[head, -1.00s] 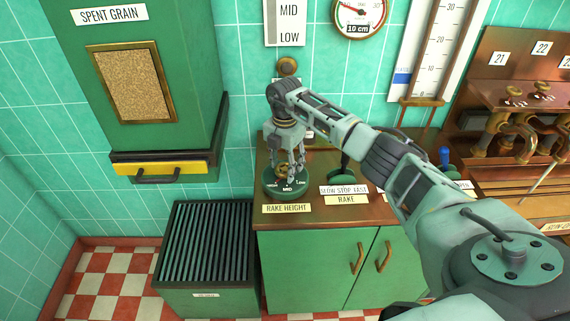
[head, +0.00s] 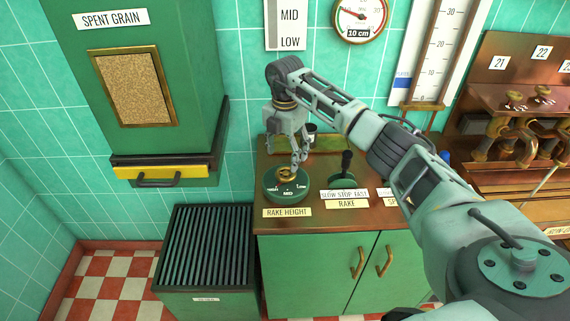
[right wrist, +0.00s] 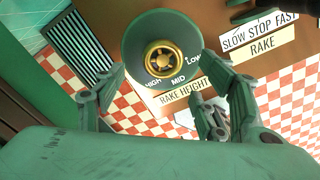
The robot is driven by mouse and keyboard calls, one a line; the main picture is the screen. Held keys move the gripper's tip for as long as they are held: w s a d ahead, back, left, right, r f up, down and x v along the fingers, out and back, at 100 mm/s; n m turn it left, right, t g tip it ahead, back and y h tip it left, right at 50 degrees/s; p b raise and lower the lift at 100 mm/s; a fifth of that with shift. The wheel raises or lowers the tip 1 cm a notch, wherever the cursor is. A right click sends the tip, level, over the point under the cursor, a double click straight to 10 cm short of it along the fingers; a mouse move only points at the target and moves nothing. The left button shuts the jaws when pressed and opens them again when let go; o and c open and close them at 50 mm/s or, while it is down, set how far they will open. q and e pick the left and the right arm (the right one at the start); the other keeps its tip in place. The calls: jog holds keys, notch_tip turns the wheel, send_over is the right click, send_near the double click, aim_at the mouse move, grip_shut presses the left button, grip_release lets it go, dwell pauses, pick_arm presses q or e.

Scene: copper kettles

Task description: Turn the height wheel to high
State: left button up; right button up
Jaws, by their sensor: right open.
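The rake height wheel is a small brass handwheel (head: 288,175) on a round green dial base marked HIGH, MID and LOW, above the RAKE HEIGHT label (head: 287,212). In the right wrist view the wheel (right wrist: 162,60) shows whole, with HIGH at its lower left, MID below and LOW at its right. Which mark it is set to I cannot tell. My right gripper (head: 298,158) is open and empty, just above the wheel and apart from it. Its fingers (right wrist: 165,98) stand wide on both sides in the wrist view. My left gripper is not in view.
A rake lever (head: 346,165) with a SLOW STOP FAST label stands right of the wheel on the brown cabinet top (head: 318,214). A slatted green box (head: 205,250) is at the left. A HIGH-to-LOW style gauge (head: 286,25) and a round dial (head: 360,18) hang behind.

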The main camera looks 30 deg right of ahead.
aim_at(285, 171)
notch_tip(285, 171, up, 6)
jog(key=shift+f, duration=0.1)
dwell(0.6)
